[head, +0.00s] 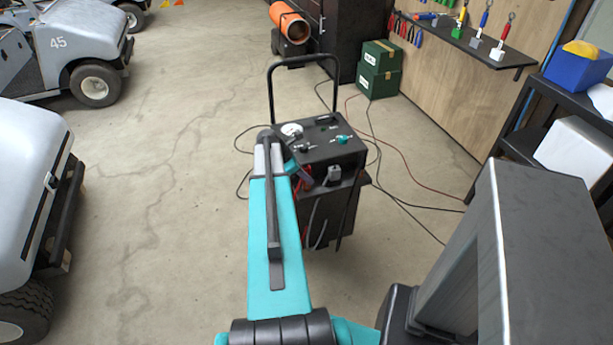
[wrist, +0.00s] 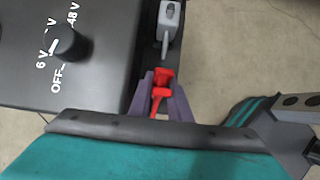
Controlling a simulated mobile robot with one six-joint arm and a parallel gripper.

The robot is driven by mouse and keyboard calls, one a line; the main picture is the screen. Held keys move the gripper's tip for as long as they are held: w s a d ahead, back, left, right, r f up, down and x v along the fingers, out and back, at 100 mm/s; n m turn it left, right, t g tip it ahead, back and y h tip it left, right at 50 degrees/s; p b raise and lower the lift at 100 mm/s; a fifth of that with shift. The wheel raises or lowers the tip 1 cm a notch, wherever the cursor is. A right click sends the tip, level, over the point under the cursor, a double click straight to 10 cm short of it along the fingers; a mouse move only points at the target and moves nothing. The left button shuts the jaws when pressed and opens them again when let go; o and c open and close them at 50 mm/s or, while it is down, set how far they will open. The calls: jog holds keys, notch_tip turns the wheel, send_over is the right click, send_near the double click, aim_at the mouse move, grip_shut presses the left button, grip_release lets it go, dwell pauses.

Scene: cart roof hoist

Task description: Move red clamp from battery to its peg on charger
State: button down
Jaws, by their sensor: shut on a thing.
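The charger (head: 318,150) is a dark wheeled box with a tall handle, a gauge and knobs on its sloped top. In the wrist view its panel (wrist: 100,80) shows a black knob marked OFF, 6 V and 48 V. My gripper (wrist: 162,88) is beside the panel's edge, its purple fingers shut on the red clamp (wrist: 160,92). In the head view the red clamp (head: 308,181) shows in part at the charger's near side, with my arm covering some of it. A grey block-like piece (wrist: 169,22) lies just beyond the clamp. Whether the clamp touches a peg, I cannot tell.
Grey carts (head: 28,185) stand at the left. A dark shelf with a blue bin (head: 577,72) is at the right.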

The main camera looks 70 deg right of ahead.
jog(key=shift+f, duration=0.25)
jog(key=c, duration=1.6)
grip_release()
jog(key=shift+o, duration=0.2)
jog(key=b+v, duration=0.1)
jog(key=v, duration=1.2)
jog(key=shift+w+r, duration=0.2)
jog(key=shift+r, duration=0.15)
jog(key=shift+a, duration=0.15)
